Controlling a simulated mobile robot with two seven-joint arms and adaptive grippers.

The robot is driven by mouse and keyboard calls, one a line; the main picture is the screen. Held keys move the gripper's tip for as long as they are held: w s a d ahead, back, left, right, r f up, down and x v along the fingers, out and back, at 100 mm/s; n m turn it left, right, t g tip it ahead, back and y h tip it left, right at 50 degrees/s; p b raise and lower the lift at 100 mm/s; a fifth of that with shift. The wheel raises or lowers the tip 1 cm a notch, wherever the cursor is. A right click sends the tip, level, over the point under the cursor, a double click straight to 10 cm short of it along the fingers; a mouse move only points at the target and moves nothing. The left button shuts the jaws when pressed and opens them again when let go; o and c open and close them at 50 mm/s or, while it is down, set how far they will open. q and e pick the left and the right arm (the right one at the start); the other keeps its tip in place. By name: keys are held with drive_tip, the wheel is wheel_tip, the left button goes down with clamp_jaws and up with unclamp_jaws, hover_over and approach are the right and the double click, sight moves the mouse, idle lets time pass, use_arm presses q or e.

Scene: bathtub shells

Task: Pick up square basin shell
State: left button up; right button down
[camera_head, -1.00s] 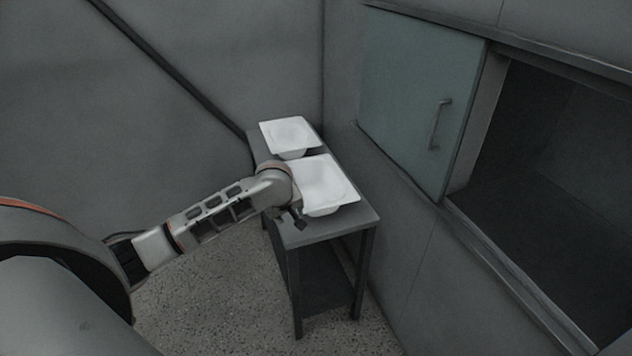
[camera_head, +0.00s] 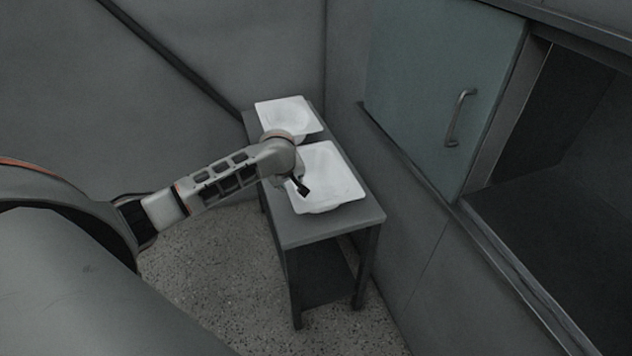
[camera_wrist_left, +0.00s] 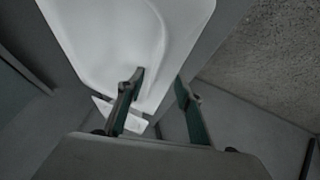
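Two white basin shells rest on a dark grey table (camera_head: 300,230). The near shell (camera_head: 345,180) has a squared rim. The far shell (camera_head: 288,108) has a similar rim and a rounder hollow. I cannot tell for sure which is the square one. My left gripper (camera_head: 303,187) is over the left part of the near shell. In the left wrist view its two fingers (camera_wrist_left: 160,102) are apart, near the edge of a large white shell (camera_wrist_left: 105,40); contact is unclear. Part of another white piece (camera_wrist_left: 122,117) shows behind the left finger. My right gripper is out of view.
A wall stands close behind and right of the table. A greenish cabinet door (camera_head: 430,90) with a metal handle (camera_head: 460,117) is at the right, beside an open dark compartment (camera_head: 570,200). Speckled floor (camera_head: 210,280) lies free left of the table.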

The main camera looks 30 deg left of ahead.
sight(290, 183)
use_arm(q)
drive_tip(key=x, duration=0.5)
drive_tip(key=shift+a+r, duration=0.1)
drive_tip(key=shift+f, duration=0.3)
idle(0.4)
drive_tip(key=shift+s, duration=0.1)
clamp_jaws()
idle(0.5)
